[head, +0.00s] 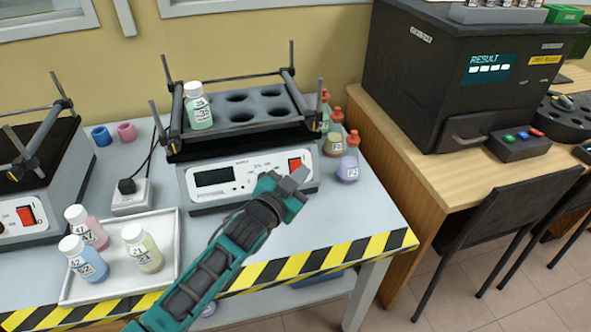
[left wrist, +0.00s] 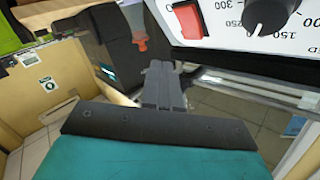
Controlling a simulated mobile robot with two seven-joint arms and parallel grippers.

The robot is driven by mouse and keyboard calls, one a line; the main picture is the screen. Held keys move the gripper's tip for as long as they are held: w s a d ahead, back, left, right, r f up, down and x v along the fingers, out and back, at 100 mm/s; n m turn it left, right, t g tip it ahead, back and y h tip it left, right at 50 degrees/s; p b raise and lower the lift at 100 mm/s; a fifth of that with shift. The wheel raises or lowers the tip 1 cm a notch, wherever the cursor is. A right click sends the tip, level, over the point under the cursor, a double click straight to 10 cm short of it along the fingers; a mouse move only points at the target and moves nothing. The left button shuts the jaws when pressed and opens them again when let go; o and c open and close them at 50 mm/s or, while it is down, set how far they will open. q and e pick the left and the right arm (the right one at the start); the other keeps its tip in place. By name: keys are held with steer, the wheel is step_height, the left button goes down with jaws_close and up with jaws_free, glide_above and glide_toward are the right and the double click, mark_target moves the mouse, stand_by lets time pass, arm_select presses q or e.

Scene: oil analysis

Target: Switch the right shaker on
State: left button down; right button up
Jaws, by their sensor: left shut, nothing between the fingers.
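The right shaker (head: 210,190) stands on the table, its white front panel facing me with a dark display and a red rocker switch (head: 295,164) at the panel's right end. A bottle with pale green liquid (head: 198,108) sits in its holed tray (head: 250,108). My left gripper (head: 297,176) is shut and empty, its fingertips just in front of and slightly below the switch. In the left wrist view the shut fingers (left wrist: 163,80) are apart from the red switch (left wrist: 188,20). I cannot tell the switch's position. My right gripper is not in view.
Several small flasks (head: 348,167) stand close to the shaker's right side. A white tray (head: 120,285) with three bottles lies at front left. Another shaker (head: 40,205) stands at the left edge. A dark analyser (head: 440,75) occupies the wooden desk at right.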

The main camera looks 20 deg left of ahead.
arm_select(q)
steer(key=shift+w+a+f+b, duration=0.2)
steer(key=shift+w+a+f, duration=0.1)
steer(key=shift+w+a, duration=0.25)
steer(key=shift+w+a+f+b, duration=0.2)
steer(key=shift+w+a+f, duration=0.1)
steer(key=shift+w, duration=0.4)
stand_by(1.2)
steer(key=shift+w+a+f, duration=0.15)
steer(key=shift+w+a, duration=0.05)
steer(key=shift+w, duration=0.1)
